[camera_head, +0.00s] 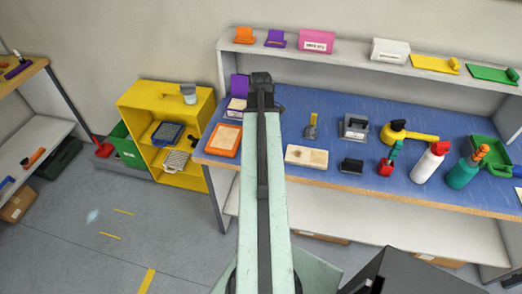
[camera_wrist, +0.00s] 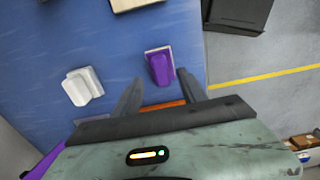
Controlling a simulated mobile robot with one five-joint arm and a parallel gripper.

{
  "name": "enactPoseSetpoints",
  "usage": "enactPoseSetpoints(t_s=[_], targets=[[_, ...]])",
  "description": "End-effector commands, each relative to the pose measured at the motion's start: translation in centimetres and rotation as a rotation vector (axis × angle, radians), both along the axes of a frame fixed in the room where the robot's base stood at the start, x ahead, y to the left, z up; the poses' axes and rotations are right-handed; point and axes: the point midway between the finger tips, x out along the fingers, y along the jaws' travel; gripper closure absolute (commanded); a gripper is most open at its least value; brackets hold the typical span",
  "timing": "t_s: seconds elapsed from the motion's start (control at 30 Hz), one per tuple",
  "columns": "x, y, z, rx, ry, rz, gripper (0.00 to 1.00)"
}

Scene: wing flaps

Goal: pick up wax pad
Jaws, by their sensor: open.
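A purple block with a pale base (camera_wrist: 160,67), which looks like the wax pad, lies on the blue worktop near its edge in the wrist view. No label shows on it. My gripper (camera_wrist: 160,77) is open and empty, its two dark fingers spread to either side of the block's near end. I cannot tell how high the fingers are above the worktop. In the head view my arm hides this block and my fingertips.
A white block (camera_wrist: 82,86) lies left of the purple one. An orange-framed tray (camera_head: 223,140) and a beige board (camera_head: 306,156) lie on the worktop (camera_head: 290,115) either side of my arm. A black block (camera_head: 351,165) sits farther right.

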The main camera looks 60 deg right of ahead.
Motion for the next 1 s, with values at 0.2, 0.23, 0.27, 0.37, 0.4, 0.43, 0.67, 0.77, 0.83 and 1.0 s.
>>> enactPoseSetpoints(t_s=[0.2, 0.23, 0.27, 0.37, 0.4, 0.43, 0.67, 0.77, 0.83, 1.0], targets=[[-0.2, 0.2, -4.0, 0.0, 0.0, -0.001, 0.51], [-0.2, 0.2, -4.5, 0.0, 0.0, -0.001, 0.51], [-0.2, 0.2, -4.8, 0.0, 0.0, -0.001, 0.51], [-0.2, 0.2, -5.2, 0.0, 0.0, -0.001, 0.51], [-0.2, 0.2, -5.1, 0.0, 0.0, -0.001, 0.51], [-0.2, 0.2, -5.0, 0.0, 0.0, -0.001, 0.51], [-0.2, 0.1, -4.8, 0.0, 0.0, -0.002, 0.81], [-0.2, 0.1, -4.8, 0.0, 0.0, -0.002, 0.98], [-0.2, 0.1, -4.8, 0.0, 0.0, -0.002, 0.99], [-0.2, 0.1, -4.6, 0.0, 0.0, -0.002, 0.99]])
